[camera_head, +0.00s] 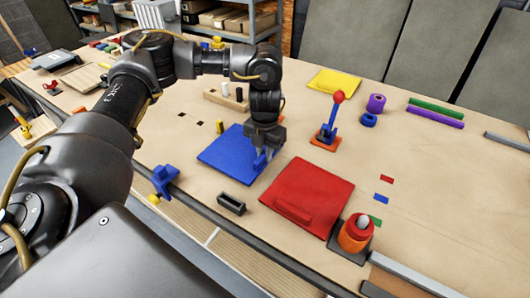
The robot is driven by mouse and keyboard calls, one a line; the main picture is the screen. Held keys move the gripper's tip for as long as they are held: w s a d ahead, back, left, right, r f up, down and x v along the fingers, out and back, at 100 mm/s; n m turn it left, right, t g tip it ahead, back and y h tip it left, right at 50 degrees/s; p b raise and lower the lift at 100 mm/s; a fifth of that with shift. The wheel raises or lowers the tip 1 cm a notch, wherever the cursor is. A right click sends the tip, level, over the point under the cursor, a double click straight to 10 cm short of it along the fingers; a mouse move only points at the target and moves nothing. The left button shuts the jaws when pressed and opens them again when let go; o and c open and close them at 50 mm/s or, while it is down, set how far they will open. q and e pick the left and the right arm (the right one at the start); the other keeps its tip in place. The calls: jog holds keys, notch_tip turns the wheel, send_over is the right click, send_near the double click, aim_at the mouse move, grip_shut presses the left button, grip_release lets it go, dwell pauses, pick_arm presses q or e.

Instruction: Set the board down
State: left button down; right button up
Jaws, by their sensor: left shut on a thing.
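A flat blue board (225,151) is near the middle of the bench (405,165). My left gripper (264,152) is over its right part, pointing down, and is shut on a blue upright piece there, which looks like the board's handle. The fingers partly hide this piece. The board looks level and lies at or just above the bench top; I cannot tell whether it touches. My right gripper is not in view.
A red board (313,190) with a raised bar lies to the right. A red-knobbed lever (331,120) stands behind it, and an orange-red button post (355,235) in front. A black open block (231,205) and a blue clamp (162,180) are near the front edge.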

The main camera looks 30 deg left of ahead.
pick_arm(q)
jog(key=shift+f+b, duration=0.35)
jog(key=shift+f, duration=0.35)
dwell(0.4)
jog(key=c, duration=1.3)
grip_release()
jog(key=shift+r, duration=0.1)
notch_tip(320, 180, up, 11)
jog(key=shift+d+f+b, duration=0.1)
jog(key=shift+f+b, duration=0.05)
jog(key=shift+b, duration=0.2)
